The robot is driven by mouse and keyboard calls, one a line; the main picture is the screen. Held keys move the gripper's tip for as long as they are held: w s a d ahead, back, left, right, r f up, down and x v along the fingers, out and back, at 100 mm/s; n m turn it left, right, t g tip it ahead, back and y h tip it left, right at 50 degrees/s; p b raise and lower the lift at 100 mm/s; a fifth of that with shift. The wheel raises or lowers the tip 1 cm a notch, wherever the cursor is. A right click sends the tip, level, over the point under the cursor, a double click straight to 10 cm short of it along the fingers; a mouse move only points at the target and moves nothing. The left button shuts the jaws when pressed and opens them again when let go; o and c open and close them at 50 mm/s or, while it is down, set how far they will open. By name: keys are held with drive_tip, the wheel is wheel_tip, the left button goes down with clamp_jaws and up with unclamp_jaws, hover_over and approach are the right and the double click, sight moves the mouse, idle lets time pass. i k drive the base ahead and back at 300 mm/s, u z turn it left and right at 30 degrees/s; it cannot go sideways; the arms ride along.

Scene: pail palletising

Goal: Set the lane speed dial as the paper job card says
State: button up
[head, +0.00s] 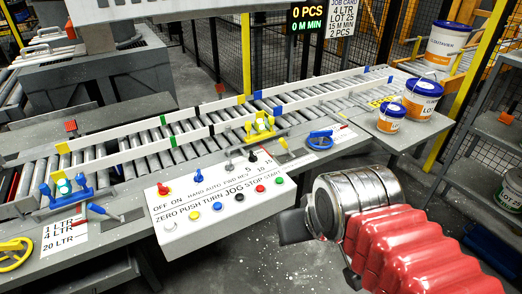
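The paper job card (343,18) hangs at the top and reads 4 LTR, LOT 25, 15 M MIN, 2 PCS. The lane speed dial, a black knob (252,156), stands at the right of the white control panel's (190,238) back row, by the numbers 5, 10 and 15. Which number it points to is too small to tell. My gripper (293,226) is at the panel's front right, below and right of the dial and apart from it. Its dark finger parts are partly hidden by my silver wrist, so its opening is unclear.
A display (308,19) shows 0 PCS, 0 M MIN. Roller lanes (150,140) lie behind; pails (423,98) stand at right.

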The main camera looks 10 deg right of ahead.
sight(253, 158)
drive_tip(key=z, duration=0.05)
drive_tip(key=i, duration=1)
drive_tip(key=u, duration=0.05)
